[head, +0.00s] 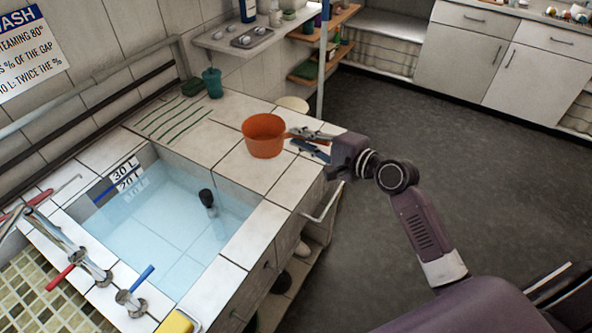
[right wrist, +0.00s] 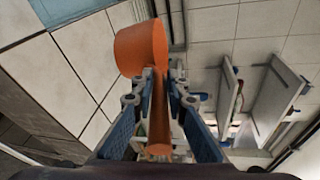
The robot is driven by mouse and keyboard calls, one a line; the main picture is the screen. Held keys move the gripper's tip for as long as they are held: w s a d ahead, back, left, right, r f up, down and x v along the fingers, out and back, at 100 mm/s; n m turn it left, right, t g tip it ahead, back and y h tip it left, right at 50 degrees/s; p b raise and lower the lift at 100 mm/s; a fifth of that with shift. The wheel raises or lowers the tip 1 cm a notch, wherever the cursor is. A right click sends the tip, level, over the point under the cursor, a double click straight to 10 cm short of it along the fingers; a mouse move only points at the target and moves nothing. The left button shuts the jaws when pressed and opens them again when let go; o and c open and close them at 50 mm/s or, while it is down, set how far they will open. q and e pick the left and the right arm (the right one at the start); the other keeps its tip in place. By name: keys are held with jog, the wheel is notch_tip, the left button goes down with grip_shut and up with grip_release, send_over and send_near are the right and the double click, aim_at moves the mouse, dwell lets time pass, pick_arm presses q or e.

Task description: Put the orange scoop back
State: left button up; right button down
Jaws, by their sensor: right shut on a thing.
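The orange scoop (head: 263,137) is a round, deep cup, upright over the tiled counter behind the sink basin. I cannot tell whether its base touches the tiles. My right gripper (head: 305,141) comes in from the right and is shut on the scoop's handle. In the right wrist view the cup (right wrist: 140,48) sits just beyond the fingertips, and the handle (right wrist: 160,118) runs back between the two fingers of the gripper (right wrist: 160,84). My left gripper is not in view.
The sink basin (head: 165,235) holds clear water, with a dark-topped object (head: 207,199) in it. A teal cup (head: 212,82) stands at the counter's back. A wall shelf (head: 225,42) holds a tray. Taps line the front left. Open floor (head: 440,140) lies to the right.

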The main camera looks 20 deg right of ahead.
jog(key=shift+w+a+f+b, duration=0.1)
jog(key=shift+f+b, duration=0.35)
jog(key=shift+f, duration=2.45)
jog(key=shift+w+f+b, duration=0.1)
jog(key=shift+f+b, duration=0.3)
jog(key=shift+f, duration=2.45)
jog(key=shift+s, duration=0.1)
jog(key=shift+f, duration=0.1)
jog(key=c, duration=1.9)
grip_release()
jog(key=shift+s, duration=0.1)
